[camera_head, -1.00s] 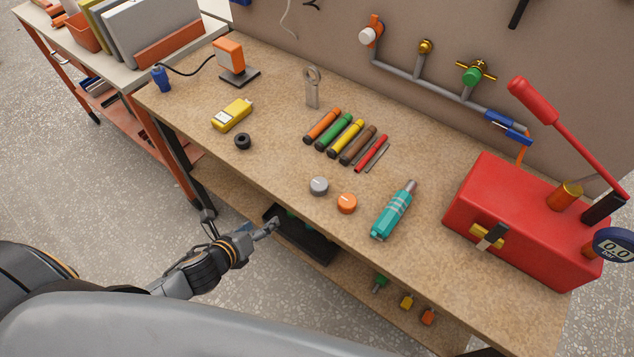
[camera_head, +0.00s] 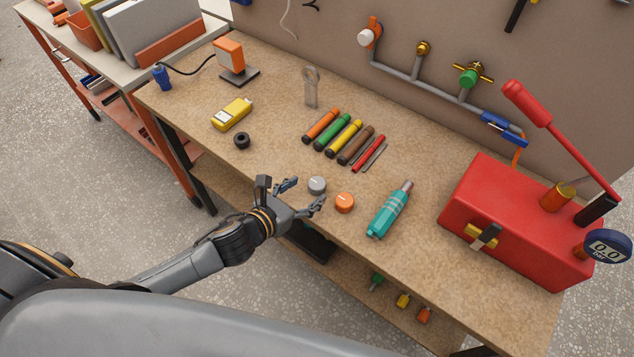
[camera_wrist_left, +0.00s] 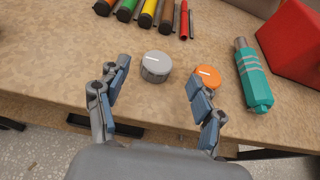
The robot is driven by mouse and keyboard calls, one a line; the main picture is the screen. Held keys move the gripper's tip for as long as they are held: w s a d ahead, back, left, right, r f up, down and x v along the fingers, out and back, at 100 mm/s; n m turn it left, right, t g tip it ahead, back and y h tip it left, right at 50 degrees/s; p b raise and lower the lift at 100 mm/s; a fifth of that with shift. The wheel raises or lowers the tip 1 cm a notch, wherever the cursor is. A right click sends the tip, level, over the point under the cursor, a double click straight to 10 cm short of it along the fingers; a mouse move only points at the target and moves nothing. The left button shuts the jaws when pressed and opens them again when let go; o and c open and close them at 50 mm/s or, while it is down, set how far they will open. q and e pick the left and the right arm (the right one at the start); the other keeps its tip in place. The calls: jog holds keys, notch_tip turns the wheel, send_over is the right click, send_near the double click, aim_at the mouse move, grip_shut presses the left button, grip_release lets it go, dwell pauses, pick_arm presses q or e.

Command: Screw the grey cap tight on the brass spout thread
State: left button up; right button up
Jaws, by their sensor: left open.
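The grey cap (camera_head: 317,185) stands on the workbench near its front edge, just left of an orange cap (camera_head: 344,202). My left gripper (camera_head: 303,194) is open and empty at the front edge, its fingers pointing at the grey cap. In the left wrist view the grey cap (camera_wrist_left: 156,66) lies just beyond the spread fingertips, roughly between them and nearer the left finger; it looks apart from both. A brass fitting (camera_head: 423,47) sticks up from the grey pipe on the back panel; its thread is too small to make out. My right gripper is not in view.
A teal bottle (camera_head: 389,210) lies right of the caps, with a red pump box (camera_head: 520,220) beyond it. Several coloured tubes (camera_head: 340,135) lie behind the caps. A black ring (camera_head: 242,140) and a yellow meter (camera_head: 232,114) are to the left.

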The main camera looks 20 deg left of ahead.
aim_at(314, 186)
pick_arm(q)
jog(key=shift+f+p+x, duration=0.1)
jog(key=shift+p+x, duration=0.25)
jog(key=shift+x, duration=1)
jog(key=shift+f+p+x, duration=0.15)
jog(key=shift+p+x, duration=0.15)
jog(key=shift+x, duration=1.05)
jog(key=shift+s+a, duration=0.1)
jog(key=c, duration=1.1)
